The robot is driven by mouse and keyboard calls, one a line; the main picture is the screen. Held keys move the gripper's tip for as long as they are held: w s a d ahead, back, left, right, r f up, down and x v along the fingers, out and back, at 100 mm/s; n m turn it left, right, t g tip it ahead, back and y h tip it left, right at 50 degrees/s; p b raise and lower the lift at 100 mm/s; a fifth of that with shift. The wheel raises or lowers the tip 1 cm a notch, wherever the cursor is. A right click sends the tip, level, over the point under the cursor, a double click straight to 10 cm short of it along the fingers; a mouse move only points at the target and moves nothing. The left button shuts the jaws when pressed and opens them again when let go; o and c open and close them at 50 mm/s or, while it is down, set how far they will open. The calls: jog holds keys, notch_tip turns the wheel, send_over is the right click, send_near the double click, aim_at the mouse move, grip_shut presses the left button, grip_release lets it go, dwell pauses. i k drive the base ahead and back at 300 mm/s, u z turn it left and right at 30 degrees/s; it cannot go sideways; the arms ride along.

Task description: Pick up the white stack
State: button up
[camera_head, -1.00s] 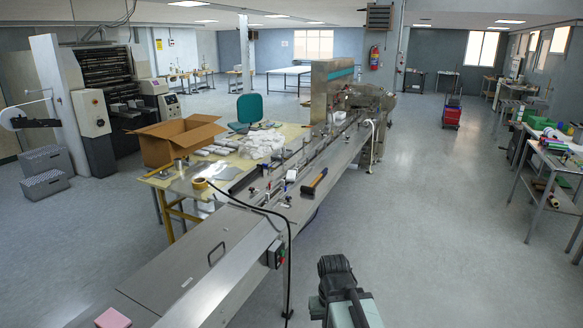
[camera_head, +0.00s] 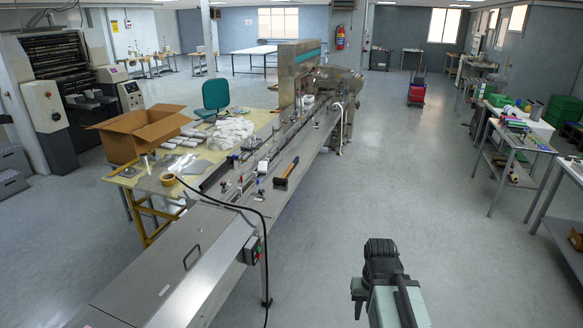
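A crumpled white heap (camera_head: 230,133) lies on the yellow-topped table (camera_head: 118,180) left of the conveyor. Several white rolls (camera_head: 185,140) lie beside it. A small white item (camera_head: 262,166) sits on the conveyor machine (camera_head: 310,160). I cannot tell which of these is the white stack. My arm rises at the bottom right, over the floor, with my dark gripper end (camera_head: 381,250) at its top. It is well apart from the table and the conveyor. Its fingers cannot be made out, and nothing is seen held in it.
The long metal conveyor runs from the bottom left to the middle, with a hammer (camera_head: 287,172) on it. An open cardboard box (camera_head: 130,140) stands on the yellow table. Workbenches (camera_head: 515,140) line the right side. The floor (camera_head: 400,180) between is clear.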

aim_at(262, 166)
jog(key=z, duration=0.2)
jog(key=i, duration=6.8)
jog(key=u, duration=5.6)
